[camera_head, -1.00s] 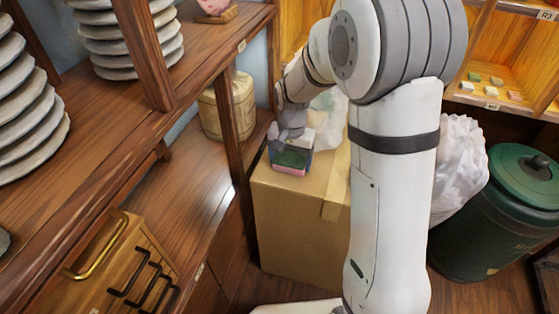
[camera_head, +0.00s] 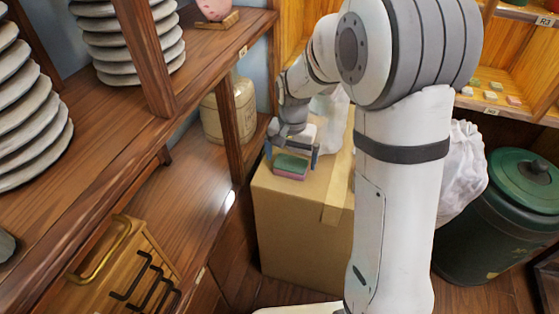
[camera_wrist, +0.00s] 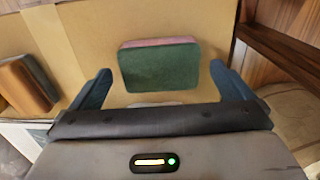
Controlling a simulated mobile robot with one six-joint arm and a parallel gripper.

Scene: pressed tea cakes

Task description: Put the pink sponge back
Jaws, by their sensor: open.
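The pink sponge (camera_head: 290,169) has a green top and lies flat on top of a cardboard box in the head view. The wrist view shows mostly its green face (camera_wrist: 158,69), with a thin pink edge along the far side. My gripper (camera_head: 292,153) is just above the box with its blue fingers spread wide. In the wrist view, the open gripper (camera_wrist: 160,78) has one finger on each side of the sponge, with a gap on both sides. Nothing is held between the fingers.
A white bag (camera_head: 462,165) and green bin (camera_head: 520,210) stand to the right.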

